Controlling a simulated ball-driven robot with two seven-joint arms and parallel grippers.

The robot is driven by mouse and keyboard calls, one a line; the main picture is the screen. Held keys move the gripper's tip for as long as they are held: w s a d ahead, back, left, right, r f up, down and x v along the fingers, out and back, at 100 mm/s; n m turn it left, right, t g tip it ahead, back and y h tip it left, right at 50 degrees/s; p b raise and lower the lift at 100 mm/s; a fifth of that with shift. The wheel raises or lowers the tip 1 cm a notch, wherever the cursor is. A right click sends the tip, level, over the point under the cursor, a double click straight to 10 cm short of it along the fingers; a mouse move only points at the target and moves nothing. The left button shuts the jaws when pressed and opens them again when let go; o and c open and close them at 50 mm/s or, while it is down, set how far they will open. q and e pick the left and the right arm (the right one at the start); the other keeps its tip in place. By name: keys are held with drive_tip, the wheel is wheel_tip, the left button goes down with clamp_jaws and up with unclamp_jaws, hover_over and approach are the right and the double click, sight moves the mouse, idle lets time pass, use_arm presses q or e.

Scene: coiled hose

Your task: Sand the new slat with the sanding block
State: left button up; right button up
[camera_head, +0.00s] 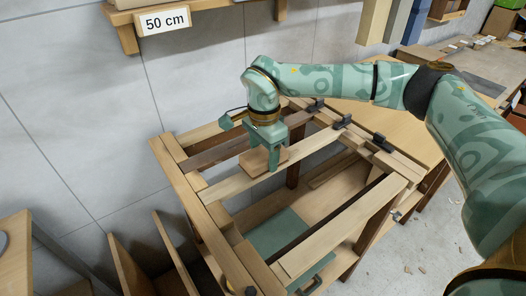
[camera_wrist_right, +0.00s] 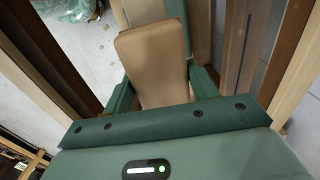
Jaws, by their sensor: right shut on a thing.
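The sanding block (camera_head: 254,163) is a tan, brick-shaped piece between the fingers of my right gripper (camera_head: 266,151), which is shut on it. In the right wrist view the block (camera_wrist_right: 154,62) sits between the green fingers. Below it lies a pale slat (camera_head: 225,187), which runs across the wooden frame; part of it also shows beyond the block in the wrist view (camera_wrist_right: 142,11). The block appears to be on the slat's top face, though its underside is hidden. My left gripper is not in view.
The slatted wooden frame (camera_head: 190,194) has other slats, including a dark one (camera_head: 216,152), with open gaps between. Dark clamps (camera_head: 342,122) stand up at its far right end. A green case (camera_head: 275,232) lies below. A workbench (camera_head: 395,112) stands behind at right.

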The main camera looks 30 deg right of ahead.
drive_tip(key=c, duration=0.3)
drive_tip(key=shift+f, duration=0.55)
idle(0.6)
drive_tip(key=shift+d, duration=0.15)
